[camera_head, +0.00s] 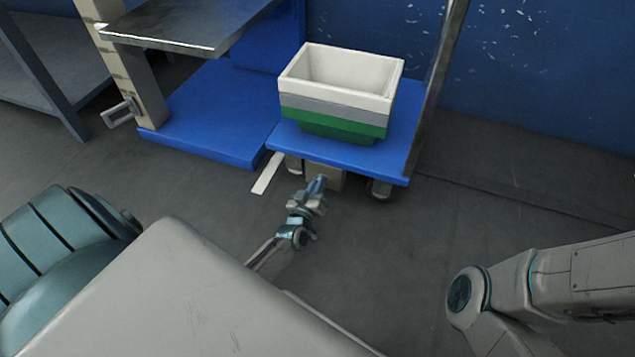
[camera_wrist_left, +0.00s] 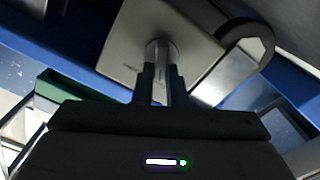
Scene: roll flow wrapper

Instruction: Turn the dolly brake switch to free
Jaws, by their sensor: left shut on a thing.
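The blue dolly (camera_head: 398,158) stands on small wheels in the head view, with a beige switch box (camera_head: 327,178) under its front edge. The box shows in the left wrist view as a pale plate (camera_wrist_left: 195,50) with a round grey stem, the brake switch (camera_wrist_left: 160,48), sticking out of it. My left gripper (camera_head: 318,184) reaches the box from the front. In the left wrist view its fingers (camera_wrist_left: 160,84) are shut on the switch. Which way the switch points and any labels cannot be made out. My right gripper is out of view.
Stacked white, grey and green crates (camera_head: 335,97) sit on the dolly. A blue platform (camera_head: 205,125) and a metal table (camera_head: 190,25) stand to the left. A white strip (camera_head: 268,172) lies on the floor. A dolly wheel (camera_head: 381,190) is right of the box. The floor in front is clear.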

